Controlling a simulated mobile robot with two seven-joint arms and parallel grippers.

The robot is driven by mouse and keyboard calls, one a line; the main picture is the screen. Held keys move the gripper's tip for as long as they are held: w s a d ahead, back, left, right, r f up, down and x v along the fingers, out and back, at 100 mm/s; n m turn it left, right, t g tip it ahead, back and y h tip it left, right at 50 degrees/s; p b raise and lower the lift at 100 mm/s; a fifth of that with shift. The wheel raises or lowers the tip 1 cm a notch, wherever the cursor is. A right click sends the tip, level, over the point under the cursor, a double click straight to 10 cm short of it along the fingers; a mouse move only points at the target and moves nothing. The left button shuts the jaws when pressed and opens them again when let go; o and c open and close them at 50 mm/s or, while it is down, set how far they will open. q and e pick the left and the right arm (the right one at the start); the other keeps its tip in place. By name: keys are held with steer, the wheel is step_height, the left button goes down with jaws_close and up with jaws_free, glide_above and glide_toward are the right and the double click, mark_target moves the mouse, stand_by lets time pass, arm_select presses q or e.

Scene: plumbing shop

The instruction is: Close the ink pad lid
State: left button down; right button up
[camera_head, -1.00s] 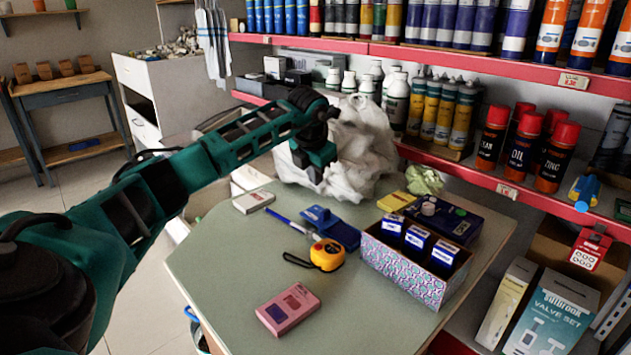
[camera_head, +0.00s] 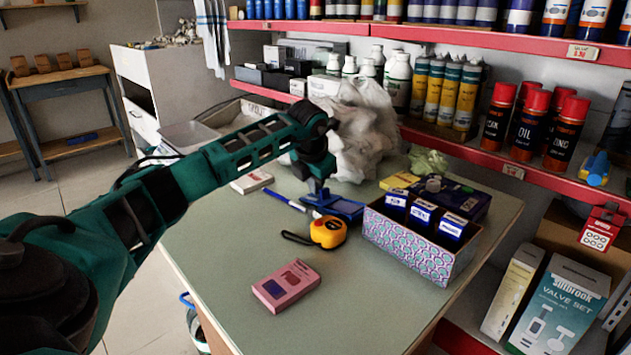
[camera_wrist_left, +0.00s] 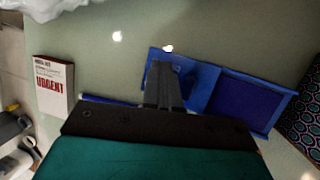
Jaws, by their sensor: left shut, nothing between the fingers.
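The blue ink pad (camera_head: 347,208) lies open on the table, partly hidden by my left gripper in the head view. In the left wrist view its lid (camera_wrist_left: 206,82) lies on the left and the dark pad half (camera_wrist_left: 255,100) on the right. My left gripper (camera_head: 318,187) is shut and empty, pointing down over the lid side. In the left wrist view the closed fingertips (camera_wrist_left: 164,72) overlap the lid; I cannot tell whether they touch it. My right gripper is not in view.
A blue pen (camera_head: 284,201) and a yellow tape measure (camera_head: 328,232) lie close by. A patterned box (camera_head: 410,246) with small blue boxes stands to the right. A white plastic bag (camera_head: 357,130) is behind, a pink box (camera_head: 286,286) in front. The table's front left is clear.

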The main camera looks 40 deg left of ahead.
mark_target(325, 193)
arm_select(q)
steer(key=shift+d+f, duration=0.15)
steer(key=shift+s+d+f+p, duration=0.15)
steer(key=shift+d+p, duration=0.15)
steer(key=shift+d, duration=0.5)
steer(key=shift+s+d+p, duration=0.15)
steer(key=shift+d+p, duration=0.1)
steer(key=shift+d, duration=0.55)
steer(key=shift+s+d+p, duration=0.15)
steer(key=shift+d+p, duration=0.15)
steer(key=shift+d, duration=0.9)
steer(key=shift+s+d+p, duration=0.1)
steer(key=shift+d+p, duration=0.2)
steer(key=shift+d, duration=0.85)
steer(key=shift+a, duration=0.3)
steer(key=shift+w+r+p, duration=0.15)
steer(key=shift+r+p, duration=0.75)
steer(key=shift+w+a+r+p, duration=0.1)
steer(key=shift+a+r+p, duration=0.05)
steer(key=shift+r+p, duration=2.25)
steer(key=shift+r+b, duration=0.4)
steer(key=shift+b, duration=0.05)
